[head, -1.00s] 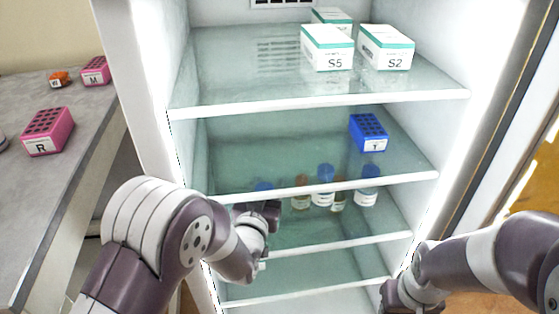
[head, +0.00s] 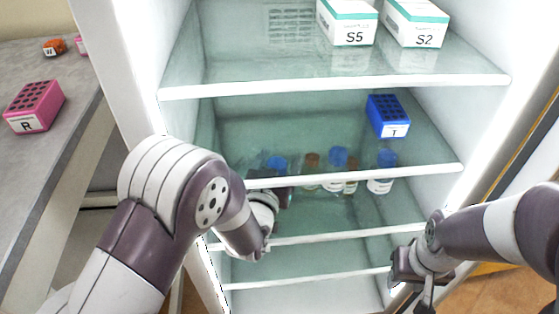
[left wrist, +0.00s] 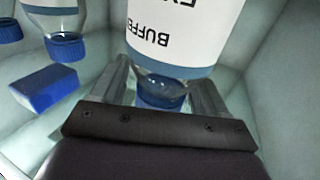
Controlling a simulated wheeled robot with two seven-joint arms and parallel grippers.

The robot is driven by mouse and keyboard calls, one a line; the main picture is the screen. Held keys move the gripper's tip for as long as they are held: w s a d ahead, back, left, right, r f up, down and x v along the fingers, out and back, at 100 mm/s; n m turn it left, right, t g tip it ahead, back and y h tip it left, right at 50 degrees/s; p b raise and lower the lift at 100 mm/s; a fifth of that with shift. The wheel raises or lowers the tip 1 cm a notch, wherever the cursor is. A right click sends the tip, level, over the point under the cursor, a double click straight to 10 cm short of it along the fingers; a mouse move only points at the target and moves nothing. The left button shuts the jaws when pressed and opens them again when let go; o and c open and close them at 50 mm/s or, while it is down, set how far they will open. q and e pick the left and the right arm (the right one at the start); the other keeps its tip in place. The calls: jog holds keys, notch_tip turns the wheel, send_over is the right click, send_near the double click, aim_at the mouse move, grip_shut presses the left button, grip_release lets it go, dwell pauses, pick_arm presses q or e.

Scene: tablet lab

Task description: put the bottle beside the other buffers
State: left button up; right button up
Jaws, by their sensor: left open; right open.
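The bottle with a blue cap (head: 277,163) stands on the fridge shelf below the blue rack, at the left of the row. In the left wrist view the bottle (left wrist: 180,35) appears upside down, with "BUFFE" readable on its white label. My left gripper (left wrist: 160,90) is open, its fingers on either side of the blue cap; I cannot tell if they touch it. In the head view my left gripper (head: 270,183) is partly hidden by the shelf edge. The other buffers, several blue-capped (head: 382,172) and brown (head: 312,160) bottles, stand to the right. My right gripper (head: 408,275) is open and empty.
A blue rack marked T (head: 388,115) sits on the shelf above the bottles. Boxes S5 (head: 346,22) and S2 (head: 416,24) stand on the top shelf. The shelf edge (head: 350,177) crosses above my left gripper. A pink rack R (head: 34,107) is on the counter.

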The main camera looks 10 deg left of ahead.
pick_arm(q)
jog(key=shift+r, duration=0.3)
jog(key=s+a+p, duration=0.1)
jog(key=s+p, duration=0.1)
jog(key=s, duration=1)
jog(key=shift+a+f, duration=0.15)
jog(key=shift+a, duration=0.05)
